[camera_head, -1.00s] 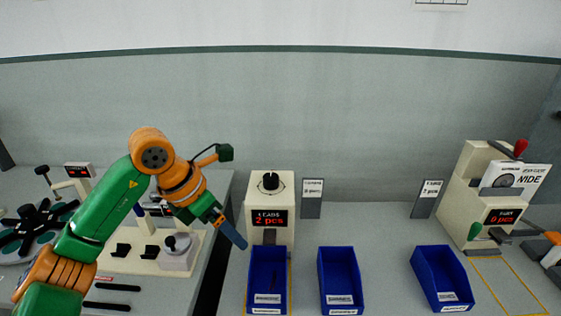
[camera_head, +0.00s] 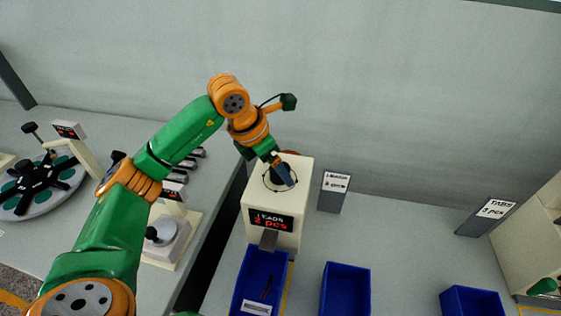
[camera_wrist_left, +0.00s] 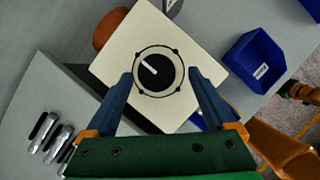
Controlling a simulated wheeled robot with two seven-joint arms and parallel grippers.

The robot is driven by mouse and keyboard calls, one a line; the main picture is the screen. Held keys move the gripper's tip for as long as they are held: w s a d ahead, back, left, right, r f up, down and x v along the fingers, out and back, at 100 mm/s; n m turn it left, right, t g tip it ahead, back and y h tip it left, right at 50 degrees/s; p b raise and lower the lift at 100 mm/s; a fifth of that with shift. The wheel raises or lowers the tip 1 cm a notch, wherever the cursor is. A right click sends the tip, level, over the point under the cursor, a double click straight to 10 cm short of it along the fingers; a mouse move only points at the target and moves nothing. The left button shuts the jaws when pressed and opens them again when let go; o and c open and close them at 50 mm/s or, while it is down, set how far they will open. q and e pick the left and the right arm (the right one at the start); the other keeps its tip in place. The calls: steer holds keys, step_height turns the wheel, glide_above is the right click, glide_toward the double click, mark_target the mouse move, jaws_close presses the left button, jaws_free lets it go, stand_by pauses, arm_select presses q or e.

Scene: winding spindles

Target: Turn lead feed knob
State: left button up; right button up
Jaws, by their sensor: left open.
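The lead feeder (camera_head: 272,232) is a cream box with a red display reading "LEADS 2 pcs". Its black round knob (camera_wrist_left: 157,72) with a white pointer line sits on the top face, seen from above in the left wrist view. My left gripper (camera_head: 284,177) is over the feeder's top in the head view and partly hides the knob. In the left wrist view its two blue fingers (camera_wrist_left: 160,84) are open, one on each side of the knob, apart from it. Their height above the knob is hard to tell. My right gripper is not in view.
A blue bin (camera_head: 252,280) holding a dark lead stands below the feeder's chute. Another blue bin (camera_head: 345,292) and a small sign (camera_head: 334,191) stand to the right. A winding station with a black spider (camera_head: 40,186) is at the left.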

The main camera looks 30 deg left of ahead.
arm_select(q)
steer(key=shift+w+d+f, duration=0.1)
steer(key=shift+w+f, duration=0.45)
steer(key=shift+f, duration=0.25)
steer(key=shift+w+f, duration=0.15)
steer(key=shift+w, duration=0.1)
steer(key=shift+s, duration=0.2)
steer(key=c, duration=1.4)
steer(key=shift+o, duration=0.2)
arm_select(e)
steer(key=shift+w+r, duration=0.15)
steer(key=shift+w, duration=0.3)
arm_select(q)
steer(key=shift+m, duration=0.3)
